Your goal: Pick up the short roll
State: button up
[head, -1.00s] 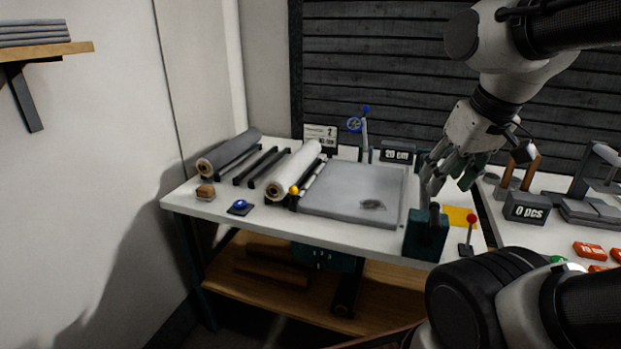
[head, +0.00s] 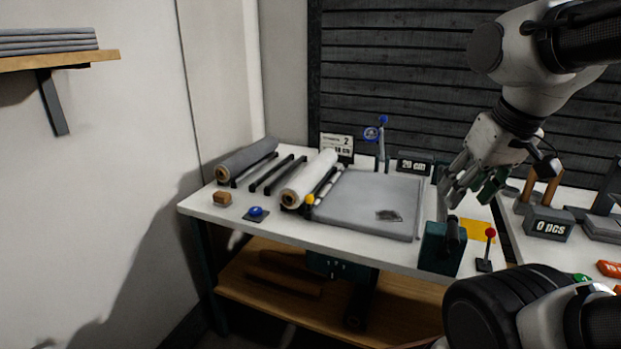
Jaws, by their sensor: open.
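A dark grey roll (head: 247,158) lies on the rack at the left of the white table (head: 225,213). A thicker-looking white roll (head: 309,178) lies to its right, beside the grey cutting slab. I cannot tell for sure which one is the short roll; both look similar in length.
The grey slab (head: 365,204) holds a small grey scrap. A blue button (head: 257,212), a brown block (head: 222,198), a red-knobbed lever (head: 489,236) and a "20 cm" display (head: 415,165) are around it. A second table with a "0 pcs" display (head: 548,224) adjoins at right.

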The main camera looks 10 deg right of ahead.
aim_at(294, 192)
jog(key=i+j+z, duration=0.2)
jog(key=i+j, duration=0.25)
jog(key=i+j+z, duration=0.2)
jog(key=i+j, duration=0.2)
jog(key=j, duration=0.1)
